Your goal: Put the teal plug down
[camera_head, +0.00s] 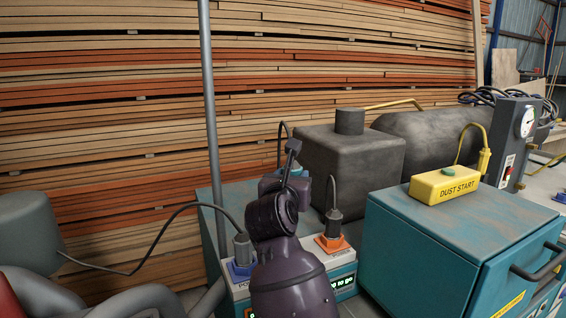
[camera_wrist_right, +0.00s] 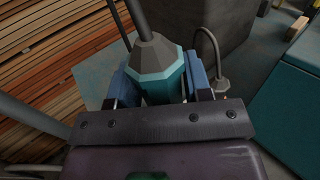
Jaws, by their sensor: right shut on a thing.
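The teal plug (camera_wrist_right: 160,78) has a grey cap and a dark cable, and sits between the blue fingers of my right gripper (camera_wrist_right: 163,82) in the right wrist view. My right gripper (camera_head: 287,172) is shut on it. In the head view my wrist hides most of the plug, and its dark cable rises above the gripper. The plug is held over the teal cabinet (camera_head: 236,200), behind the socket panel. I cannot tell whether it touches the surface. My left gripper is not in view.
A grey plug stands in a blue socket (camera_head: 241,270) and another in an orange socket (camera_head: 332,242), both with cables. A dark grey tank (camera_head: 350,160) stands behind. A yellow dust start box (camera_head: 445,186) sits on the right teal cabinet (camera_head: 420,230). A grey pole (camera_head: 210,110) rises at left.

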